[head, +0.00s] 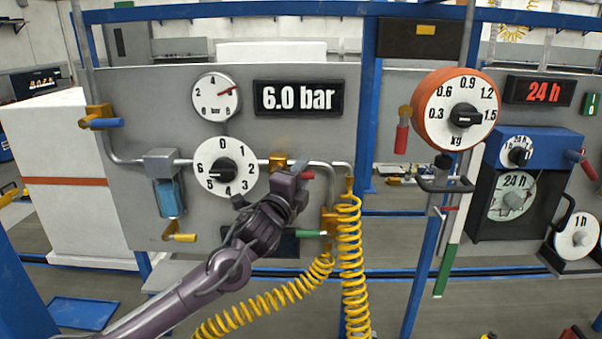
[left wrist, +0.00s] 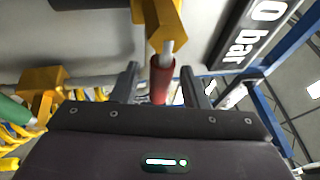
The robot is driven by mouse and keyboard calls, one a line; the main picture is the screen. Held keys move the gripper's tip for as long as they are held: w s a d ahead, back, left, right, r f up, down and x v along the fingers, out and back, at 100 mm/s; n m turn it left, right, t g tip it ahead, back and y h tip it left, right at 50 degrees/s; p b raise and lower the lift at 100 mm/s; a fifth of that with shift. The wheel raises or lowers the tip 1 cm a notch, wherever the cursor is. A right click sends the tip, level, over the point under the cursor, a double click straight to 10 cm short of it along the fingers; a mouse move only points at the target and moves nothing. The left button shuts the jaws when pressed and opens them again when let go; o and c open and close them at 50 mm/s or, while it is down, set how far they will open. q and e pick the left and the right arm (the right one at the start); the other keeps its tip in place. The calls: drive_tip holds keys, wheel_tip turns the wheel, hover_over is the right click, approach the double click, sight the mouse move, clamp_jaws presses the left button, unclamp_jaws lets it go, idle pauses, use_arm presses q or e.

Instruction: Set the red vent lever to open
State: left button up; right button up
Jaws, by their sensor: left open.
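The red lever (head: 307,175) sticks out to the right of a brass-yellow valve (head: 277,162) on the grey panel, partly hidden by my gripper in the head view. In the left wrist view its red handle (left wrist: 162,82) hangs on a pale stem from the yellow valve body (left wrist: 157,14). My left gripper (head: 296,170) is open in front of the panel. In the left wrist view the handle shows between the two spread fingers (left wrist: 160,88), with gaps on both sides. I cannot tell whether a finger touches it. My right gripper is not in view.
A green-handled lever (head: 310,233) and coiled yellow hoses (head: 354,265) are just below. A numbered dial (head: 224,174) is at left, under a gauge (head: 216,97); the display (head: 299,98) reads 6.0 bar. Another red handle (head: 402,138) hangs to the right.

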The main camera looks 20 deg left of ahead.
use_arm(q)
clamp_jaws()
drive_tip(key=shift+f+m, duration=0.2)
drive_tip(key=shift+m, duration=0.2)
drive_tip(key=s+a+f+m+g+y+b, duration=0.1)
drive_tip(key=a+f+m+g+y, duration=0.2)
drive_tip(key=m, duration=1.1)
drive_tip(key=shift+s+a+f+g+y+b, duration=0.3)
drive_tip(key=shift+a+f+g, duration=0.9)
drive_tip(key=shift+g, duration=0.5)
unclamp_jaws()
drive_tip(key=shift+a+r, duration=0.1)
